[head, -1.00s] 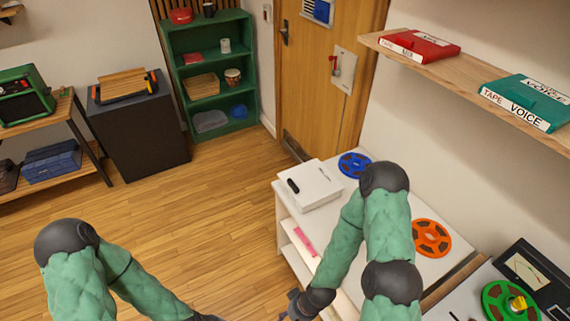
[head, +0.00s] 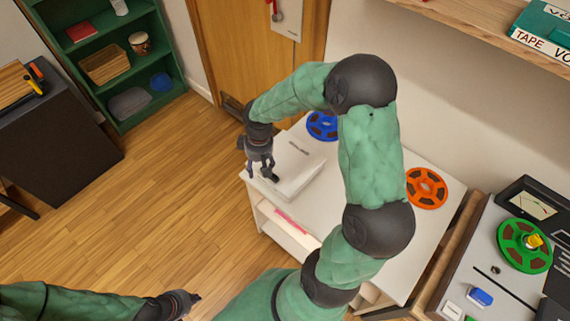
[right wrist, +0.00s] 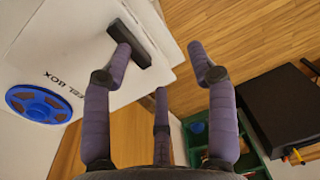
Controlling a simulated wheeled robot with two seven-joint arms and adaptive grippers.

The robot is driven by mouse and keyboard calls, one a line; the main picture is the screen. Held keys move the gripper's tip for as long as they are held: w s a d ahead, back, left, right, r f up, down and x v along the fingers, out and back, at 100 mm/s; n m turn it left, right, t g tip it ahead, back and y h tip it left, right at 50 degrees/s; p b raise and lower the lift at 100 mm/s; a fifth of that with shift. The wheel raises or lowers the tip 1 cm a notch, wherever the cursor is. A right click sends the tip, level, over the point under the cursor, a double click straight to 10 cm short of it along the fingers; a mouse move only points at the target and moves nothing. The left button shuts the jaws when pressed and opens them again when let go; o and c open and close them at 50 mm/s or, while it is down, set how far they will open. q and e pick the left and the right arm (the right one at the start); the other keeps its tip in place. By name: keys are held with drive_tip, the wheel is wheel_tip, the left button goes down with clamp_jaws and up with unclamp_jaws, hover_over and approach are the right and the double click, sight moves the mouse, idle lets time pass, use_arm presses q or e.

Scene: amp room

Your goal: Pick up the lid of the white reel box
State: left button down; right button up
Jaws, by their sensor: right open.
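The white reel box (head: 305,172) sits on the near left corner of the white table. Its lid (right wrist: 65,35) shows in the right wrist view with "REEL BOX" lettering and a dark bar-shaped handle (right wrist: 140,58). My right gripper (head: 261,174) is over the box's left edge, fingers pointing down. In the right wrist view my right gripper (right wrist: 160,62) is open and empty, one finger overlapping the handle in the picture; I cannot tell if they touch. In the head view the gripper hides the handle. My left gripper (head: 190,298) is low at the bottom left, its fingers unclear.
A blue reel (head: 322,125) lies behind the box, and an orange reel (head: 427,188) lies to the right on the white table (head: 400,275). A green reel (head: 525,246) is on the tape machine. A wooden shelf (head: 470,22) overhangs at upper right.

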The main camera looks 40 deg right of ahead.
drive_tip(key=d+r+h, duration=0.1)
drive_tip(key=d+r, duration=0.2)
drive_tip(key=d, duration=0.1)
drive_tip(key=f, duration=0.1)
drive_tip(key=f+b, duration=0.1)
drive_tip(key=f, duration=0.1)
drive_tip(key=f+b, duration=0.1)
drive_tip(key=f, duration=0.1)
drive_tip(key=shift+s+f, duration=0.2)
drive_tip(key=shift+s, duration=0.1)
drive_tip(key=shift+d+f+b, duration=0.15)
drive_tip(key=shift+f+b, duration=0.95)
drive_tip(key=shift+f, duration=1.5)
clamp_jaws()
